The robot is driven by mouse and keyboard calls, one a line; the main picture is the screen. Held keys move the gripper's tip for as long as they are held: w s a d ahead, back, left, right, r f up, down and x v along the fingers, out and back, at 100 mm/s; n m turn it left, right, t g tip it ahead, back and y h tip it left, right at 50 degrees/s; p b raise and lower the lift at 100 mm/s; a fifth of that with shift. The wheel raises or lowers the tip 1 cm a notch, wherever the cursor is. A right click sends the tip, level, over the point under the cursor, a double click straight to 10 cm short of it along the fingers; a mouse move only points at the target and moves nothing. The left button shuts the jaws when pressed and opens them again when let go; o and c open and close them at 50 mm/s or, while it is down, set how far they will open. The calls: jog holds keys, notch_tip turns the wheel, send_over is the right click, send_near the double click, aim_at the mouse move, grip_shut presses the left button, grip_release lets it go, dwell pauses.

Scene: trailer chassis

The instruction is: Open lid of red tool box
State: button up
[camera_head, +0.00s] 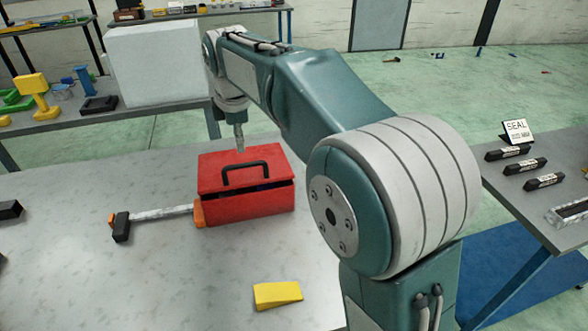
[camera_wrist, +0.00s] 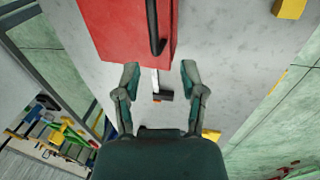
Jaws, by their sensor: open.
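The red tool box (camera_head: 245,205) stands on the grey table, with a black handle (camera_head: 250,168) arching over its lid (camera_head: 215,182). A thin dark gap shows under the lid's front edge, so the lid looks slightly raised. My gripper (camera_head: 240,147) is above the back part of the lid, behind the handle in the head view. In the wrist view my gripper (camera_wrist: 160,78) is open and its fingers are apart with nothing held. There the box (camera_wrist: 105,25) and handle (camera_wrist: 153,25) lie beyond the fingertips, at the top. I cannot tell whether a finger touches the box.
A yellow wedge (camera_head: 277,295) lies in front. A pale block (camera_head: 150,65) stands on the back table. A side table with black bars (camera_head: 526,167) is at the right. The table's front left is mostly clear.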

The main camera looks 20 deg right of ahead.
jog(key=s+d+m+t, duration=0.1)
jog(key=s+d+m, duration=0.3)
jog(key=s, duration=0.3)
jog(key=s+d+r+m, duration=0.1)
jog(key=s+d+m, duration=0.3)
jog(key=s, duration=0.4)
jog(key=shift+s+r+m+t, duration=0.15)
jog(key=shift+r+m+t, duration=0.2)
jog(key=shift+m, duration=0.35)
jog(key=shift+a+f, duration=0.1)
